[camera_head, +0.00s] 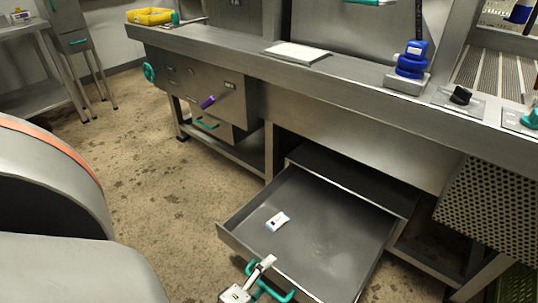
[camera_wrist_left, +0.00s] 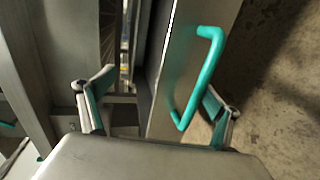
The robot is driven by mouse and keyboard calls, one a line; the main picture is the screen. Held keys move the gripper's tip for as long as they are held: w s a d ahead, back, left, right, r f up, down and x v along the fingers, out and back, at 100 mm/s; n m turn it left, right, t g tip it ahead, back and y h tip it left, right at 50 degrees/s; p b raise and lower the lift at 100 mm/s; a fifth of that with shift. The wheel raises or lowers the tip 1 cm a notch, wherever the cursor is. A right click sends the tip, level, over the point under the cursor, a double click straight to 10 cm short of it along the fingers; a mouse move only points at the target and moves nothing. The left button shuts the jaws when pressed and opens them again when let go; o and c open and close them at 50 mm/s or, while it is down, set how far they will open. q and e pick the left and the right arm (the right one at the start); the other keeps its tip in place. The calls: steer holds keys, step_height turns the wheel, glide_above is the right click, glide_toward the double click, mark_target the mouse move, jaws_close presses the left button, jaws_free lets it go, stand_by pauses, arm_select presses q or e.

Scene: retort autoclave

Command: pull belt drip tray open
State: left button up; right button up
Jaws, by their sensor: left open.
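The belt drip tray (camera_head: 325,230) is a wide, shallow grey metal drawer, standing well out from under the steel bench in the head view. Its teal bar handle (camera_head: 275,292) is on the front face near the bottom of the picture. The handle also shows large in the left wrist view (camera_wrist_left: 202,75). My left gripper (camera_head: 256,276) is at the tray front beside the handle. Its two fingers (camera_wrist_left: 160,85) are spread, with the handle near the right finger; I cannot tell whether they touch. My right gripper is not in view.
A small white item (camera_head: 278,221) lies in the tray. The steel bench (camera_head: 330,90) runs above, with a white board (camera_head: 296,53) and a blue knob (camera_head: 412,62) on top. A perforated panel (camera_head: 490,205) stands right of the tray. Stained floor (camera_head: 150,190) is clear to the left.

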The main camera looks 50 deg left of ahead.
arm_select(q)
steer(key=shift+o, duration=1.1)
steer(key=r, duration=0.1)
steer(key=w+r, duration=0.1)
steer(key=r, duration=0.1)
steer(key=shift+w+r+t, duration=0.2)
steer(key=shift+r+t, duration=0.05)
steer(key=shift+t, duration=0.05)
steer(key=shift+s+r, duration=0.15)
steer(key=shift+r, duration=0.8)
steer(key=c, duration=0.9)
steer(key=shift+f, duration=0.15)
steer(key=c, duration=0.7)
steer(key=shift+s+f, duration=0.2)
steer(key=shift+f, duration=0.05)
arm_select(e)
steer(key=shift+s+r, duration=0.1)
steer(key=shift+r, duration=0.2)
arm_select(q)
steer(key=shift+f, duration=0.1)
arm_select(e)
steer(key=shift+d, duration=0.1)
